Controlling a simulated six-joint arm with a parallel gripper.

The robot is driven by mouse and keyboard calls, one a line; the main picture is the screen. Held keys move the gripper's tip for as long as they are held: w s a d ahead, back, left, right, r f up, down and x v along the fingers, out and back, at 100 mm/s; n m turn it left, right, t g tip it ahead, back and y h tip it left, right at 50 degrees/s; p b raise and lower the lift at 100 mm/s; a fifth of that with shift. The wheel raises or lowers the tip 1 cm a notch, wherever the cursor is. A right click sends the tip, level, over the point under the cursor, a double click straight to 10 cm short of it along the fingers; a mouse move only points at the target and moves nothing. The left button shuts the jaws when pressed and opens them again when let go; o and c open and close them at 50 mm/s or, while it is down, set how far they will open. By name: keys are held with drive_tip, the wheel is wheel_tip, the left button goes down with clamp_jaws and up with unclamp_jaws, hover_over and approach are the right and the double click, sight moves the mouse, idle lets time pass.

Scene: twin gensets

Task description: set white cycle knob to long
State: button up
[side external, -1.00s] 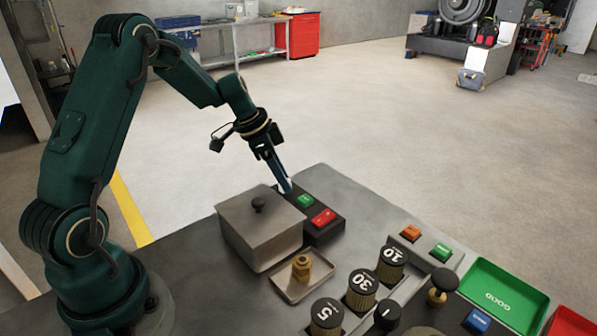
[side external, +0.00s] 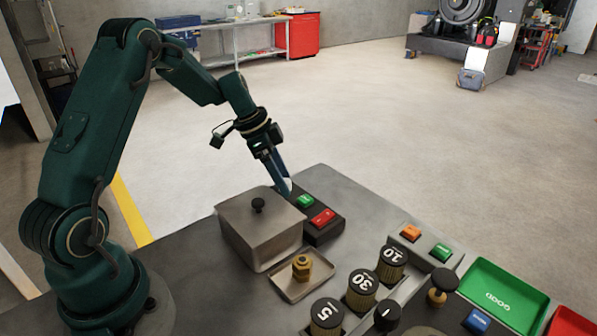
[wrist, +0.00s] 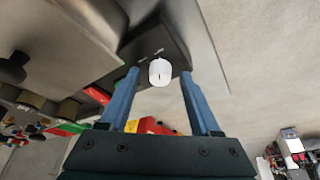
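The white cycle knob (wrist: 159,72) stands on the dark control box (wrist: 165,40) in the wrist view, with a short dark line on its face. Small label marks sit on the box beside it, too small to read. In the side view the knob (side external: 288,185) is a small white patch at the box's far end, partly hidden by my fingers. My gripper (wrist: 158,76) is open, its two blue fingers spread with one on either side of the knob. Gaps show between the fingers and the knob. The gripper also shows above the box in the side view (side external: 280,174).
A green button (side external: 305,201) and a red button (side external: 322,217) are on the same box. A grey lidded box (side external: 262,235) with a black knob stands close beside it. Numbered weights (side external: 362,285), trays and a brass part (side external: 302,267) lie nearer the camera.

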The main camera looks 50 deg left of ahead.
drive_tip(key=shift+v, duration=2.55)
